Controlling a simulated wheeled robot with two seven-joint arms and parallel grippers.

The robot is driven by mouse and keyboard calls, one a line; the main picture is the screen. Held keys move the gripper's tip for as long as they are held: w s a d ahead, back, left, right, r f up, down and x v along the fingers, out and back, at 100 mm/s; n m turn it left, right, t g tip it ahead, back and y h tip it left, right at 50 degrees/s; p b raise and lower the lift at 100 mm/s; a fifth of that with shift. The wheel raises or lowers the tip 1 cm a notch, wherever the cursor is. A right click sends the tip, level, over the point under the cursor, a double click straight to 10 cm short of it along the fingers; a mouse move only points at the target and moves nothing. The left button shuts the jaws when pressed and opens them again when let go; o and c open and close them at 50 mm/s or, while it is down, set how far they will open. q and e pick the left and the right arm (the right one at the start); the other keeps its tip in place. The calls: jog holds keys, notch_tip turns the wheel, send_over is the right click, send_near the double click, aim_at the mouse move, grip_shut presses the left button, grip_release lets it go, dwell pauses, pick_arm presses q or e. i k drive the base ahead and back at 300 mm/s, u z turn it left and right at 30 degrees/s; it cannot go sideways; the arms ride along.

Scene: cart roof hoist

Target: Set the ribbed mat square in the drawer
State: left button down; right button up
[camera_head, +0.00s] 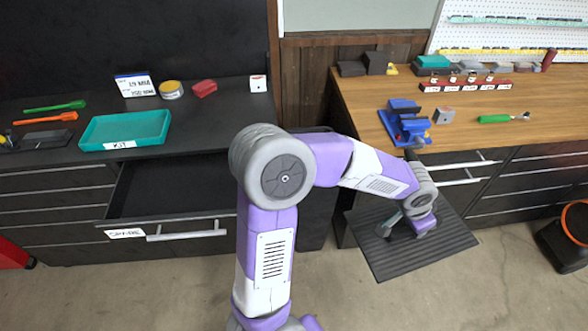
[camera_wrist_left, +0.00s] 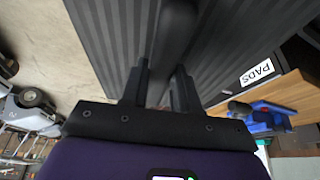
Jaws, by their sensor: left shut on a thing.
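The ribbed mat (camera_head: 440,240) is a dark, flat rectangular sheet in front of the wooden bench, turned at an angle to the bench front. It fills much of the left wrist view (camera_wrist_left: 232,45). My left gripper (camera_head: 402,226) is over the mat, and its two fingers (camera_wrist_left: 162,80) are shut on a dark raised bar on it. An open, empty-looking drawer (camera_head: 170,190) stands out from the dark cabinet at the left, and my arm hides its right side. A drawer front labelled PADS (camera_wrist_left: 256,72) is beside the mat's edge. My right gripper is out of view.
A teal tray (camera_head: 126,129), green and orange tools, a tin and a red block are on the dark counter. A blue vise (camera_head: 405,122) and a green-handled tool (camera_head: 495,119) are on the wooden bench (camera_head: 470,105). Bare floor lies in front.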

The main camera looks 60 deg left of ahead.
aim_at(200, 186)
jog(key=z, duration=1.55)
jog(key=k, duration=2.85)
jog(key=u, duration=1.35)
jog(key=i, duration=0.5)
